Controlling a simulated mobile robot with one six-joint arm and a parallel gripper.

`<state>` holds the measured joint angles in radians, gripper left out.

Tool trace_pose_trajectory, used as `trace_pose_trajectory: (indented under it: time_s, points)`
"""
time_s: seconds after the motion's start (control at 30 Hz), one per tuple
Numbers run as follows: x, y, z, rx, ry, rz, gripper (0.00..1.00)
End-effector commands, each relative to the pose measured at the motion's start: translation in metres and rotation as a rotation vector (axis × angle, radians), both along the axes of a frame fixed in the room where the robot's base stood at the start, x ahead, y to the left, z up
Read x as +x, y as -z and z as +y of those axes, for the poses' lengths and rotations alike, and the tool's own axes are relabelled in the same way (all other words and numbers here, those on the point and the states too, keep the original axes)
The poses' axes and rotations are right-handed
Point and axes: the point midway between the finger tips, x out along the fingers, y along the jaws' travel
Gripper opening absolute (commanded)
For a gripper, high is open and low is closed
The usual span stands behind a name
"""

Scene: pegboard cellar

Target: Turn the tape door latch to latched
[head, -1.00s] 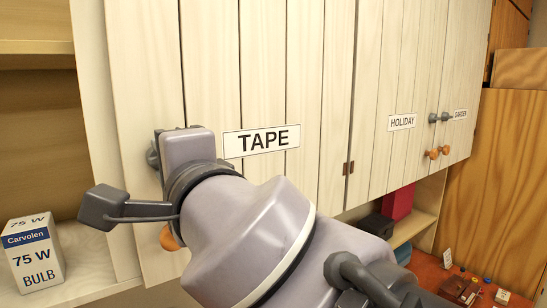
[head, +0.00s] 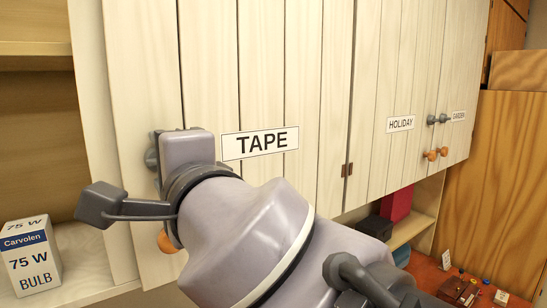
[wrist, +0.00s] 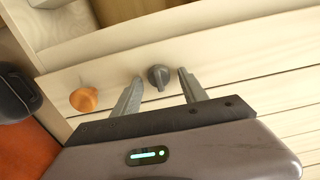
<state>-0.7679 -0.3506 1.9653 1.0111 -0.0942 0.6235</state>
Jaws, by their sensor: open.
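The tape door (head: 265,80) is a pale plank cupboard door with a TAPE label (head: 260,143). Its latch, a dark grey turn knob (wrist: 159,77), shows in the wrist view between my fingertips. My gripper (wrist: 158,84) is open, one finger on each side of the knob, with a gap on both sides. An orange round knob (wrist: 84,99) sits beside the latch; it also shows below my wrist in the head view (head: 167,242).
A bulb box (head: 30,257) stands on the open shelf at left. Small items lie on the red surface (head: 430,272) at lower right.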

Motion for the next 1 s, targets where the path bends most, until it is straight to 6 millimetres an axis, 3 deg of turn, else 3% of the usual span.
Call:
trace_pose_trajectory:
  time_s: [0.23, 0.63, 0.8, 1.0]
  points:
    - [-0.021, -0.004, -0.017, 0.001, 0.000, -0.001, 0.51]
    - [-0.116, -0.011, -0.097, 0.004, -0.003, -0.002, 0.51]
    - [-0.131, -0.003, -0.110, 0.003, -0.001, -0.001, 0.51]
    - [-0.133, 0.001, -0.112, -0.001, 0.000, 0.002, 0.51]
